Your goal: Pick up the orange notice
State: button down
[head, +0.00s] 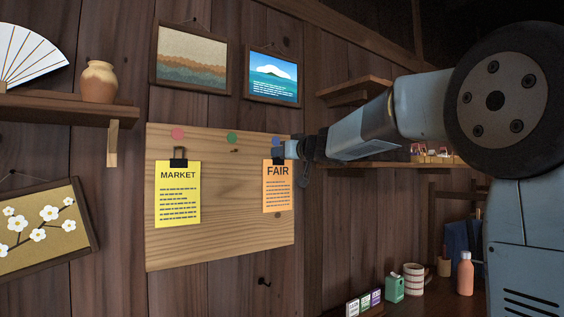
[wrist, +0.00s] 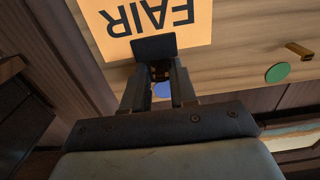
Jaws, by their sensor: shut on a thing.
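The orange notice (head: 277,190) reads FAIR and hangs upright against the right side of the wooden board (head: 220,250). It also shows in the wrist view (wrist: 190,15), upside down at the top. A dark clip (wrist: 153,46) sits at its top edge. My gripper (wrist: 158,72) is shut on this clip, with a finger on each side of it. In the head view my gripper (head: 290,150) reaches the clip from the right and hides part of the notice's top right corner. A blue dot (wrist: 162,89) lies just above the clip on the board.
A yellow MARKET notice (head: 178,200) hangs from a clip on the board's left. Red (head: 178,133) and green (head: 232,138) dots mark the board's top. Framed pictures (head: 272,77) hang above. A shelf with a vase (head: 99,82) is at left; bottles and boxes stand lower right.

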jog(key=v, duration=1.8)
jog(key=shift+r, duration=0.25)
jog(key=shift+s, duration=0.1)
